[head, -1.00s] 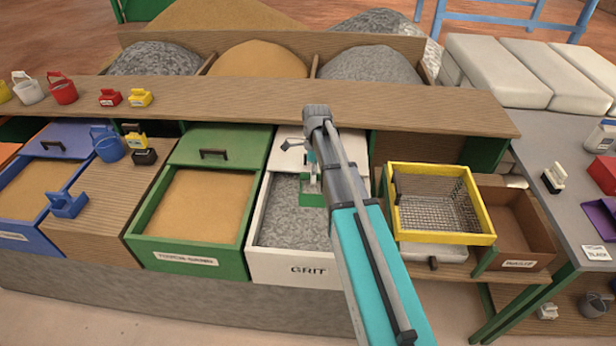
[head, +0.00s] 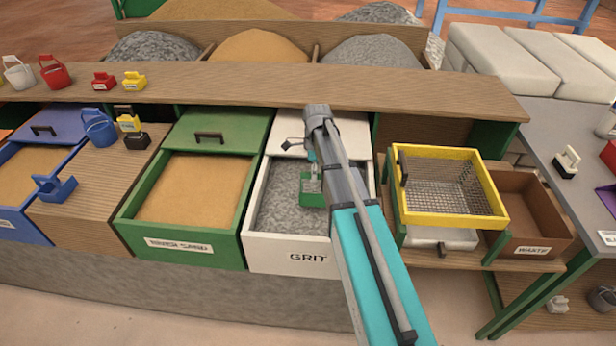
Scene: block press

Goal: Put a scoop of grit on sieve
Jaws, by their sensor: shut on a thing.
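The white grit drawer (head: 292,256) is open and holds grey grit (head: 280,212). My gripper (head: 313,170) is over the drawer and partly hidden behind my arm. It is shut on a green scoop (head: 312,190), which shows over the grit. I cannot tell whether the scoop touches the grit or how full it is. The yellow-framed sieve (head: 455,218) stands to the right of my arm, with its mesh bare.
A green drawer of sand (head: 180,250) is open to the left. A brown waste box (head: 530,205) stands right of the sieve. A wooden shelf (head: 250,84) runs behind the drawers, with small buckets at its left.

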